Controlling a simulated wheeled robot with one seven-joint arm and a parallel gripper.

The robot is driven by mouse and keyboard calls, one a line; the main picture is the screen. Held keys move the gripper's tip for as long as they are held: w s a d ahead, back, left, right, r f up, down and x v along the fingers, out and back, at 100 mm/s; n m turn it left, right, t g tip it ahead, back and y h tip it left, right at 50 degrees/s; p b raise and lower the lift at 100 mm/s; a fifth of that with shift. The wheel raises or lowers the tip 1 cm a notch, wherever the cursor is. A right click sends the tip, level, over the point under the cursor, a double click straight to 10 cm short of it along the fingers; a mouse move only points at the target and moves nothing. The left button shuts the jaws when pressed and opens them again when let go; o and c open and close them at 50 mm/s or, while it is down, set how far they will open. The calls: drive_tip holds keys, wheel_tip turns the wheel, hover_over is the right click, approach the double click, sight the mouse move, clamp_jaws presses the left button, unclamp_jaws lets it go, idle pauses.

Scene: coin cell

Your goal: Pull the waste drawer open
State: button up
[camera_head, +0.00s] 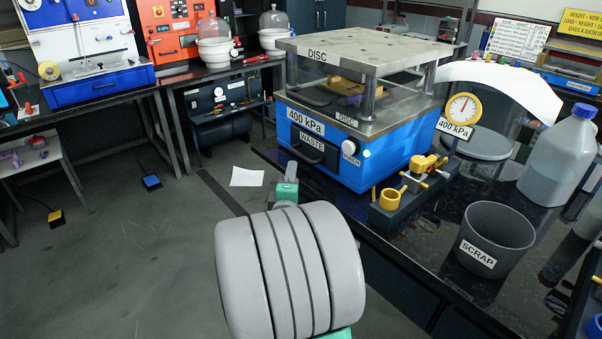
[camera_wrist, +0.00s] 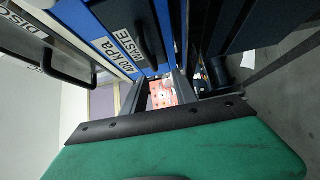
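The waste drawer (camera_head: 326,158) is in the front of the blue press unit, under a WASTE label, with a dark bar handle (camera_head: 306,151). Its front looks flush with the unit, so it appears shut. In the wrist view the handle (camera_wrist: 149,38) is a dark bar beside the WASTE label. My gripper (camera_head: 292,168) is just in front of the drawer, near the left end of the handle; the arm hides part of the view below. In the wrist view my gripper (camera_wrist: 157,88) has its fingers apart, with nothing seen between them. Contact with the handle cannot be told.
The blue unit stands on a black bench with a raised DISC plate (camera_head: 365,50) on posts. A yellow clamp fixture (camera_head: 415,180), a grey SCRAP bin (camera_head: 494,240) and a jug (camera_head: 556,165) are to the right. Open floor lies to the left, with a paper sheet (camera_head: 247,177).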

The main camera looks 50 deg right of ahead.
sight(301, 156)
drive_tip(key=shift+n+t+h, duration=0.3)
drive_tip(key=shift+n+h, duration=0.2)
drive_tip(key=shift+n, duration=0.4)
drive_tip(key=w+d, duration=0.1)
drive_tip(key=d, duration=0.1)
drive_tip(key=d+r+p, duration=0.1)
drive_tip(key=d, duration=0.2)
drive_tip(key=w+d, duration=0.1)
drive_tip(key=d, duration=0.1)
drive_tip(key=shift+w+d+r+p, duration=0.25)
drive_tip(key=shift+w+d+p, duration=0.1)
clamp_jaws()
